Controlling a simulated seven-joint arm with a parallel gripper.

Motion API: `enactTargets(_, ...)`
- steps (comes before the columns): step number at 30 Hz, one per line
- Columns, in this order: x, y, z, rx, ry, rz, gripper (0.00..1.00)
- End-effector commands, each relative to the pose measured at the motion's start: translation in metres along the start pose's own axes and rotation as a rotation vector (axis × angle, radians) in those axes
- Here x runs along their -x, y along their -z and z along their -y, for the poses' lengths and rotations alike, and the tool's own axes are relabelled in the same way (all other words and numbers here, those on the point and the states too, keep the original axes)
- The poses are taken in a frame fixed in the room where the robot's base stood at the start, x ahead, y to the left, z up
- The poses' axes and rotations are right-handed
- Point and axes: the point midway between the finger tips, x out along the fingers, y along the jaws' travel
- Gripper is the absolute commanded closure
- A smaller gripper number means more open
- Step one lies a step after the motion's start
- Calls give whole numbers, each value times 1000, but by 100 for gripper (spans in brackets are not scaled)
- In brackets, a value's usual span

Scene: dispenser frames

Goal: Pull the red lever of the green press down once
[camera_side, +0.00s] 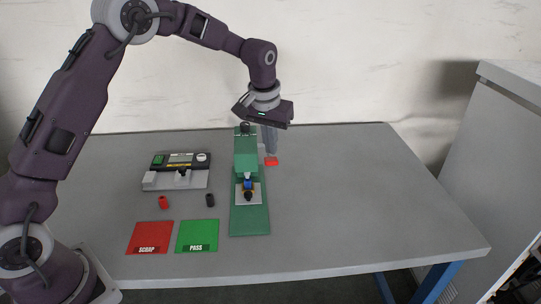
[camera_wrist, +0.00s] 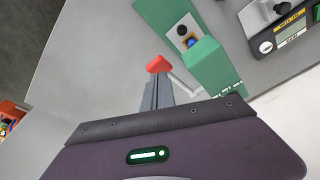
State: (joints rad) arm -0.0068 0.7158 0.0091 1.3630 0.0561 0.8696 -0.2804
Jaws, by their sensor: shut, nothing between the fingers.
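The green press (camera_side: 246,160) stands on the grey table, and its body and base also show in the wrist view (camera_wrist: 203,58). Its red lever end (camera_side: 271,161) sticks out to the right of the press in the side view. In the wrist view the red lever end (camera_wrist: 159,64) is just past my fingertips, joined to the press by a pale arm. My gripper (camera_side: 271,151) is shut and empty, pointing down directly above the red end. My fingers also show in the wrist view (camera_wrist: 157,80). I cannot tell whether they touch the lever.
A blue piece (camera_side: 248,184) sits in the press's front fixture. Left of the press are a tester (camera_side: 181,170), a red cylinder (camera_side: 164,202), a black cylinder (camera_side: 210,200), a red SCRAP mat (camera_side: 150,236) and a green PASS mat (camera_side: 197,234). The table's right side is clear.

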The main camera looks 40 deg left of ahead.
Motion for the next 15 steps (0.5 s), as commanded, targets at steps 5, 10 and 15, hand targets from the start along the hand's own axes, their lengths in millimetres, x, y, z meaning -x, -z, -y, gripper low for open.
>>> enactTargets(5,0,0,0,0,0,0,100)
enactTargets(10,-5,-1,0,0,1,2,100)
enactTargets(15,-13,-3,0,0,0,1,100)
